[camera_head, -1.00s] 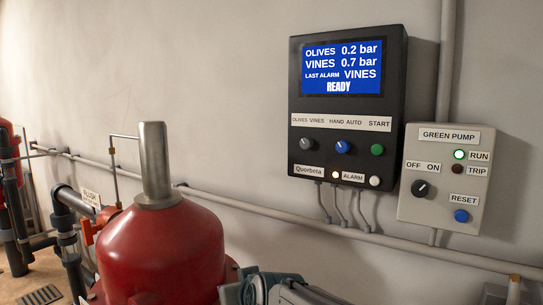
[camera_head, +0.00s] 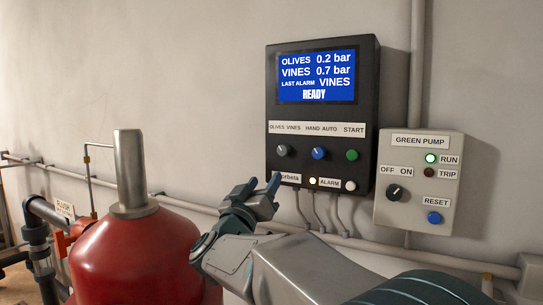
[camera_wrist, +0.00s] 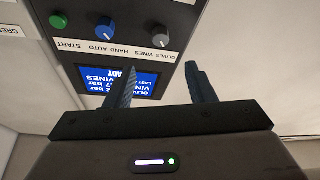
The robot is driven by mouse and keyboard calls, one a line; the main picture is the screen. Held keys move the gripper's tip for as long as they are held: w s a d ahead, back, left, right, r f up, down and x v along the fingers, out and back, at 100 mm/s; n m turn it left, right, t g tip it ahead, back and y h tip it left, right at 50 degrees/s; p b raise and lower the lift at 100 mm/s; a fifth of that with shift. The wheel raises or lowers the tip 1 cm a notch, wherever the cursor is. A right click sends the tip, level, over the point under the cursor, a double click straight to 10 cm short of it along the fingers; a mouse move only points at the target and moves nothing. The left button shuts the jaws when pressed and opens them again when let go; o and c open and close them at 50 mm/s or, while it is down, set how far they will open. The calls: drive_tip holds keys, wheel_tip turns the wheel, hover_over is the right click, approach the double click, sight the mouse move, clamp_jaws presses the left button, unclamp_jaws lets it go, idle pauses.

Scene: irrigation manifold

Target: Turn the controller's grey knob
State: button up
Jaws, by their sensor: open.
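The black controller (camera_head: 272,110) hangs on the wall, its blue screen reading OLIVES 0.2 bar, VINES 0.7 bar, LAST ALARM VINES, READY. Its grey knob (camera_head: 283,151) is at the left of the control row, under the label OLIVES VINES. The grey knob also shows in the wrist view (camera_wrist: 161,34), upside down, beyond the fingertips and between their lines. My gripper (camera_head: 262,187) is open and empty, just below and left of the controller's lower edge, apart from the knob. Its two fingers (camera_wrist: 160,68) show in the wrist view with nothing between them.
A blue knob (camera_head: 319,153) and a green button (camera_head: 352,155) sit right of the grey knob. The green pump box (camera_head: 420,180) is to the right. A red tank (camera_head: 140,255) with a grey top stands left of my arm. Pipes run along the wall below.

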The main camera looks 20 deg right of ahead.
sight(282, 153)
drive_tip(key=p+x, duration=0.2)
drive_tip(key=x, duration=1.1)
drive_tip(key=shift+p, duration=0.4)
drive_tip(key=shift+c, duration=0.2)
drive_tip(key=c, duration=0.9)
